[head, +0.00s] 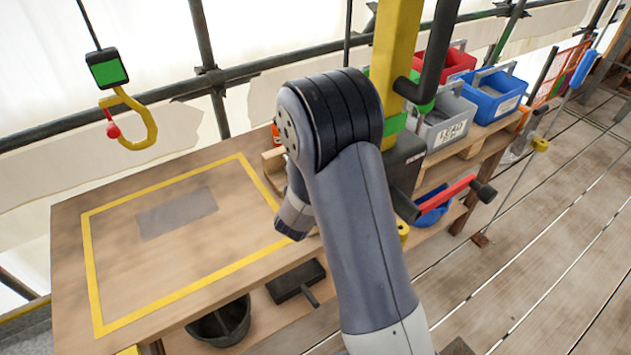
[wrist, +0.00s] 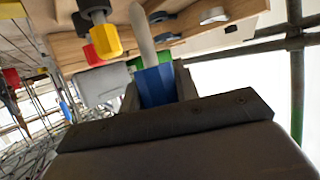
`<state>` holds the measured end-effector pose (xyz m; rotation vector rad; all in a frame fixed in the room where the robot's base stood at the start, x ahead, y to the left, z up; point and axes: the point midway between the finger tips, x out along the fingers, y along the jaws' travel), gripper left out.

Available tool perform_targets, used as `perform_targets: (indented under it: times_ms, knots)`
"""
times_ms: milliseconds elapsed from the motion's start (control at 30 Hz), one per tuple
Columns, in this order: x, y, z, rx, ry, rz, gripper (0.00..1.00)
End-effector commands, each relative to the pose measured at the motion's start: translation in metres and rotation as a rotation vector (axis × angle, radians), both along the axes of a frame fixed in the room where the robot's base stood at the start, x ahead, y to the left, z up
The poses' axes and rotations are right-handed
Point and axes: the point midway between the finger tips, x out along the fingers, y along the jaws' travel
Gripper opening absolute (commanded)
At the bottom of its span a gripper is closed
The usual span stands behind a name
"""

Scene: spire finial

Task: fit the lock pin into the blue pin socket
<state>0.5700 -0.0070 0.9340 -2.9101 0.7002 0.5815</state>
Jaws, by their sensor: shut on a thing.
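In the wrist view my gripper (wrist: 157,82) is shut on a pin with a blue grip (wrist: 158,90), which I take to be the lock pin. Its pale grey rod (wrist: 143,35) points away from the jaws, toward a wooden board (wrist: 185,38). Whether the rod's end touches anything there is unclear. The board has grey rings (wrist: 213,15) and dark holes or fittings beside the rod. I cannot make out a blue pin socket for certain in either view. In the head view my own arm hides the gripper and the pin.
Yellow (wrist: 106,41) and red (wrist: 93,55) grips hang close to the held pin's left. The head view shows a clear wooden bench (head: 120,270), a hanging yellow hook (head: 140,120), a yellow post (head: 398,40), and red, grey and blue bins (head: 492,95) at the back right.

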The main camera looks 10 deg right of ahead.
Motion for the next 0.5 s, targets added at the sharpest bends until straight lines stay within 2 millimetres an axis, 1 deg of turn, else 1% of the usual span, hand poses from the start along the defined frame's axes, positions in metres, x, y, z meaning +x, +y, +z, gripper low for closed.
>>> perform_targets:
  times_ms: [33, 200, 500]
  knots:
    - [0.0, 0.0, -0.01, 0.0, -0.001, 0.0, 0.06]
    - [0.0, 0.0, -0.02, 0.0, -0.001, 0.0, 0.06]
    - [0.0, 0.0, -0.021, 0.0, -0.001, 0.0, 0.06]
